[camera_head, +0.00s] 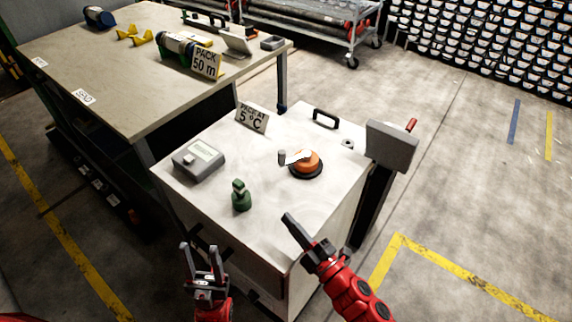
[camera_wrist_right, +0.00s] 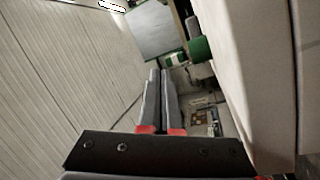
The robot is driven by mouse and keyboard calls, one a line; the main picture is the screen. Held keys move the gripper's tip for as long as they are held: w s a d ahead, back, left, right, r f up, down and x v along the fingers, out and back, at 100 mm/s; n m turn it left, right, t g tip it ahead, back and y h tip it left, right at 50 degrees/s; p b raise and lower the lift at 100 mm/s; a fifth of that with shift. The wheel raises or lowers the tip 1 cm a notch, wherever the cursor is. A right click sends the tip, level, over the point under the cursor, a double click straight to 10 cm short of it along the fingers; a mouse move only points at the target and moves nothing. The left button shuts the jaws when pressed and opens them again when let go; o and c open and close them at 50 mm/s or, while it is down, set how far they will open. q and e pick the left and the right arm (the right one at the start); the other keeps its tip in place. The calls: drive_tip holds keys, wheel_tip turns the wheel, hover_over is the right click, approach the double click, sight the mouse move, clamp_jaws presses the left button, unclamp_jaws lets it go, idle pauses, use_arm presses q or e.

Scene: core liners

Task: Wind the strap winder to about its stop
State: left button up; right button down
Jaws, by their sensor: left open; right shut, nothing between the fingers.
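The strap winder appears to be the orange round knob (camera_head: 308,160) on a black base on the white cabinet top. A pale crank arm runs left from it to an upright grey handle. My right gripper (camera_head: 287,217) is shut and empty, above the cabinet's front right edge, in front of the winder and apart from it. Its two grey fingers also show side by side in the right wrist view (camera_wrist_right: 157,74); I cannot make out the winder there. My left gripper (camera_head: 201,248) is open and empty, low in front of the cabinet's left front side.
The cabinet top (camera_head: 265,210) also holds a grey meter (camera_head: 198,159), a green bottle-like object (camera_head: 241,196), a "PACK AT 5 °C" sign (camera_head: 252,117) and a black handle (camera_head: 326,118). A grey box with a red handle (camera_head: 391,146) stands at the right edge. A workbench (camera_head: 110,60) stands behind left.

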drive_tip(key=h, duration=0.1)
drive_tip(key=w+n+h, duration=0.1)
drive_tip(key=w+h, duration=0.1)
drive_tip(key=shift+w+d+f+h+p, duration=0.15)
drive_tip(key=shift+d+f+h+p, duration=0.15)
drive_tip(key=shift+d+f+h, duration=0.1)
drive_tip(key=d+r+h, duration=0.1)
drive_tip(key=w+t+h, duration=0.1)
drive_tip(key=shift+d+r+n+h, duration=0.3)
drive_tip(key=shift+d+r+n, duration=0.05)
drive_tip(key=shift+r+n, duration=0.05)
drive_tip(key=shift+w+d+r+t+h, duration=0.25)
drive_tip(key=shift+d+r+t+h, duration=0.05)
drive_tip(key=shift+r+h, duration=0.15)
drive_tip(key=p, duration=0.2)
approach(283, 160)
drive_tip(key=x, duration=0.5)
drive_tip(key=shift+w+r, duration=0.15)
drive_tip(key=shift+w, duration=0.1)
drive_tip(key=shift+w+a, duration=0.3)
drive_tip(key=shift+w, duration=0.3)
